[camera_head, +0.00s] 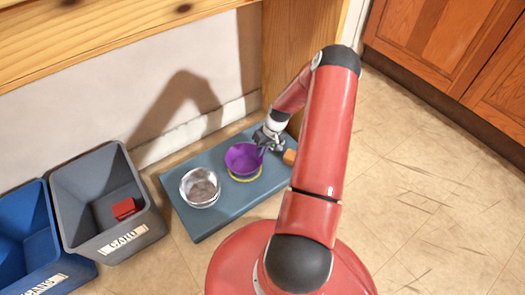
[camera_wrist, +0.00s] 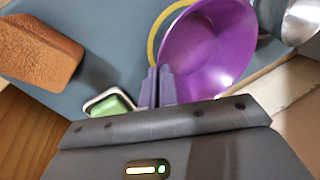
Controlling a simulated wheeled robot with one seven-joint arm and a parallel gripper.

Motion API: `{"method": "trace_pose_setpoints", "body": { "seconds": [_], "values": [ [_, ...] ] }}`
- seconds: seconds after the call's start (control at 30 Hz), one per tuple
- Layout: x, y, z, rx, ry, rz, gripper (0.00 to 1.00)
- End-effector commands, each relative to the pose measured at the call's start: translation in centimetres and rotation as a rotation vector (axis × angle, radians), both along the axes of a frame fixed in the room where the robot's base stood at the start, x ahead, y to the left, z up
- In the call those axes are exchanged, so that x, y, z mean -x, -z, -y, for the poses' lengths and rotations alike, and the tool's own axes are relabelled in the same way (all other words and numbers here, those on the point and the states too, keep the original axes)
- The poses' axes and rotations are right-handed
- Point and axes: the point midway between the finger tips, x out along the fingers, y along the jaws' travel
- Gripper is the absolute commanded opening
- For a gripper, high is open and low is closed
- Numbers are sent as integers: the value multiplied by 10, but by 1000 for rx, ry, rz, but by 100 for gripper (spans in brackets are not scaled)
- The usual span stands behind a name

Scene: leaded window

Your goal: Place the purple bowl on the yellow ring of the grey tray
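The purple bowl (camera_head: 242,158) is over the yellow ring (camera_head: 246,179) of the grey tray (camera_head: 222,213). The ring shows along the bowl's near edge, so the bowl sits off-centre toward the back in this view. In the wrist view the bowl (camera_wrist: 207,50) covers most of the ring (camera_wrist: 157,30), whose arc shows at left. My gripper (camera_head: 264,142) is at the bowl's right side. In the wrist view its fingers (camera_wrist: 157,86) are close together at the bowl's rim and appear closed on it. I cannot tell whether the bowl touches the tray.
A metal bowl (camera_head: 200,188) stands on the tray left of the purple bowl. A brown block (camera_wrist: 38,50) and a small pale dish with a green item (camera_wrist: 108,104) lie near my gripper. Grey (camera_head: 108,200) and blue (camera_head: 28,240) bins stand at left. A wooden post stands behind.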

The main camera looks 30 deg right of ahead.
Motion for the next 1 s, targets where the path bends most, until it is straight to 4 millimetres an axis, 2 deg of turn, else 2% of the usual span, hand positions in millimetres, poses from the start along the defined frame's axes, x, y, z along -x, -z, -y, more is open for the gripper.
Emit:
{"method": "trace_pose_setpoints", "body": {
  "seconds": [0.2, 0.4, 0.67, 0.83, 1.0],
  "values": [
    [0, 3, 0, -1, 0, 0, 0],
    [0, 3, 0, -1, 0, -1, 24],
    [0, 2, 0, -1, 0, -1, 24],
    [1, -13, 4, 1, 0, 1, 24],
    [4, -47, 14, 2, 1, 0, 24]
  ]
}}
